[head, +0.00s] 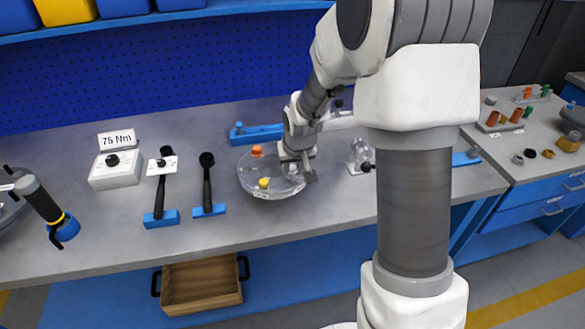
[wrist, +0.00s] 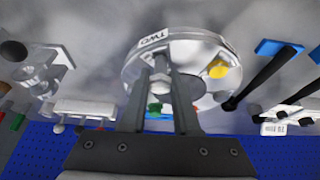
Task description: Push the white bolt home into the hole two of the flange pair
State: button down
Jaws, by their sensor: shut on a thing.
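The flange pair (head: 262,190) is a clear, pale round disc on the bench in the head view. It also fills the upper middle of the wrist view (wrist: 200,45), with a tag reading TWO (wrist: 153,38) upside down on its rim. My gripper (head: 297,174) is over the disc's right side. In the wrist view my gripper (wrist: 160,72) is shut on the white bolt (wrist: 160,80), by the hole near the TWO tag. The bolt's lower end is hidden, so its depth is unclear. A yellow bolt (wrist: 217,70), an orange bolt (head: 257,150) and a green piece (wrist: 153,107) show at the flange.
A clear fitting (head: 361,155) stands right of the flange. A blue holder (head: 255,133) lies behind it. Two black-handled tools (head: 207,185) and a white box (head: 115,170) marked 75 Nm are to the left. The bench front before the flange is clear.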

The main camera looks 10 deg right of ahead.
jog(key=shift+f+b, duration=0.4)
jog(key=shift+f, duration=0.1)
jog(key=c, duration=0.6)
grip_release()
jog(key=p+v, duration=0.2)
jog(key=v, duration=1.5)
jog(key=shift+s+r, duration=0.15)
jog(key=shift+r, duration=0.05)
jog(key=shift+r, duration=0.1)
jog(key=shift+t, duration=0.6)
jog(key=s+r, duration=0.2)
jog(key=s, duration=0.4)
jog(key=s+r, duration=0.2)
jog(key=s, duration=0.5)
jog(key=s+r+p, duration=0.1)
jog(key=s+r, duration=0.1)
jog(key=s, duration=0.5)
jog(key=shift+s+r, duration=0.15)
jog(key=shift+r, duration=0.2)
